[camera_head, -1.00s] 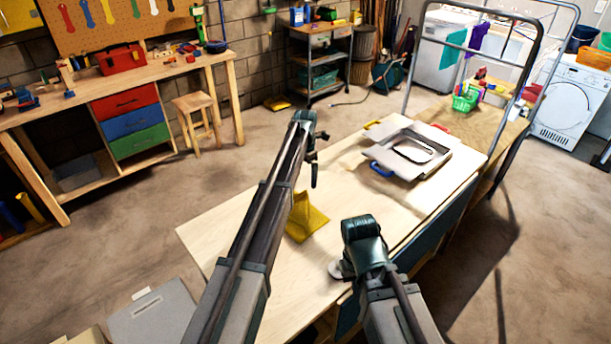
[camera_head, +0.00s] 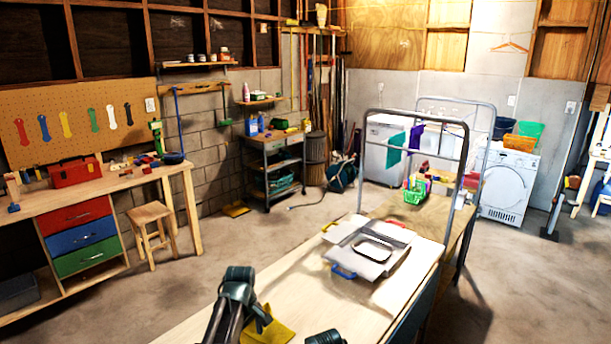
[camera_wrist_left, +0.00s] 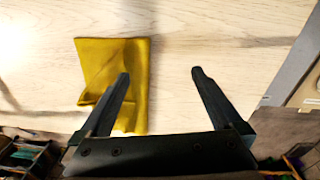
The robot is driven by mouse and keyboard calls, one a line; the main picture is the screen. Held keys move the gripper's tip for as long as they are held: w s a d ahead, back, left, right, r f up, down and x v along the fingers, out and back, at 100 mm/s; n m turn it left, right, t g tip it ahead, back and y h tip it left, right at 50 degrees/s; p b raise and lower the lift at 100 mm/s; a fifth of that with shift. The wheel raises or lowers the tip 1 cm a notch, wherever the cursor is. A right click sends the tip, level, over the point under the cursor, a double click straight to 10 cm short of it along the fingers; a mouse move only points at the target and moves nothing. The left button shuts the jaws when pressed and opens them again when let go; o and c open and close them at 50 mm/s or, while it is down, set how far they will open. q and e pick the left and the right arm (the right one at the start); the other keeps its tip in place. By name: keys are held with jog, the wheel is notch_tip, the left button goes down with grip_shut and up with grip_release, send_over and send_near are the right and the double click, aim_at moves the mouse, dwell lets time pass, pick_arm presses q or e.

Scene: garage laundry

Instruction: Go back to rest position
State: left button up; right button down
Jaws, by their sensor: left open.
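My left arm comes in at the bottom of the head view, and its wrist end shows there low over the table; its fingers are not clear in that view. In the left wrist view my left gripper (camera_wrist_left: 160,85) is open, with nothing between its fingers. A yellow cloth (camera_head: 272,330) lies folded on the pale wooden table (camera_head: 300,285). It also shows in the left wrist view (camera_wrist_left: 110,65), beside and partly behind the left finger. Only a small dark part of my right arm shows at the bottom edge of the head view; its fingers are out of sight.
A workbench (camera_head: 130,178) and stool (camera_head: 150,213) stand at left. Open floor lies between.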

pick_arm(q)
jog(key=s+a+m, duration=0.1)
jog(key=s+m, duration=1)
jog(key=s, duration=0.4)
jog(key=s+d+m+y, duration=0.1)
jog(key=s+d+m, duration=0.3)
jog(key=d, duration=0.7)
jog(key=shift+s+m+g, duration=0.3)
jog(key=shift+s, duration=0.7)
jog(key=shift+r, duration=0.1)
